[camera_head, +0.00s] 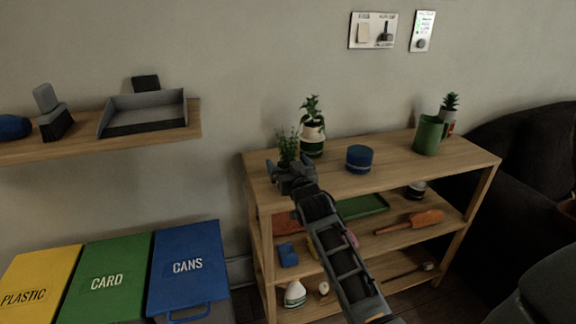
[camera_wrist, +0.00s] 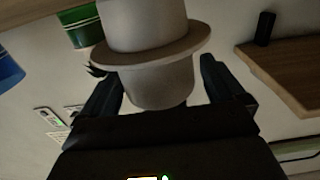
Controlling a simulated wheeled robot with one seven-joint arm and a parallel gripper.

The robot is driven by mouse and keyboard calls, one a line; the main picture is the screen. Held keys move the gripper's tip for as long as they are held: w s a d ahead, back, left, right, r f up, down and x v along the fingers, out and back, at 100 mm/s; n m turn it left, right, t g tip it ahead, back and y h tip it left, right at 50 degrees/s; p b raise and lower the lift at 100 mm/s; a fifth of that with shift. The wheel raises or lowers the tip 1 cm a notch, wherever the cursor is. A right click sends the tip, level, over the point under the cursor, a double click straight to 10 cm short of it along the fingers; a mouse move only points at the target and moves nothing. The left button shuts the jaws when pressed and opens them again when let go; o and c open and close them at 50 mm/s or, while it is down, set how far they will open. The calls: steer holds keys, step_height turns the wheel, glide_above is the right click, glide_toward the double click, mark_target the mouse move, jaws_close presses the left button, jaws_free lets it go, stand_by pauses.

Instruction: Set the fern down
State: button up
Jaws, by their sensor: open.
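The fern (camera_head: 287,146) is a dark green, leafy plant at the left end of the wooden shelf unit's top (camera_head: 400,158). In the wrist view its pale pot (camera_wrist: 158,85) with a wide rim fills the middle. The foliage is not clear there. My gripper (camera_head: 284,172) is at the fern's pot, by the top's left front corner, and hides most of the pot in the head view. My fingers are open, one on each side of the pot, with a gap visible at the right finger in the wrist view. Whether the pot's base rests on the top is hard to tell.
A plant in a white-and-green pot (camera_head: 312,138) stands close behind the fern. A wall shelf (camera_head: 160,138) and bins (camera_head: 187,265) are left.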

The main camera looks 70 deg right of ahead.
steer(key=b+v, duration=0.1)
steer(key=v, duration=1.1)
steer(key=shift+a, duration=0.1)
steer(key=s+a+f+n+t+y, duration=0.2)
steer(key=s+a+y, duration=0.1)
steer(key=a, duration=0.8)
steer(key=s+a+f+n+t+y, duration=0.1)
steer(key=s+a+f+n+y, duration=0.15)
steer(key=a, duration=0.85)
steer(key=s+a+r+n+y, duration=0.2)
steer(key=s+a+y, duration=0.2)
steer(key=s+a, duration=0.2)
steer(key=s+a+r+n+y, duration=0.3)
steer(key=s+a+y, duration=0.1)
steer(key=s+a, duration=0.3)
steer(key=shift+v, duration=1.05)
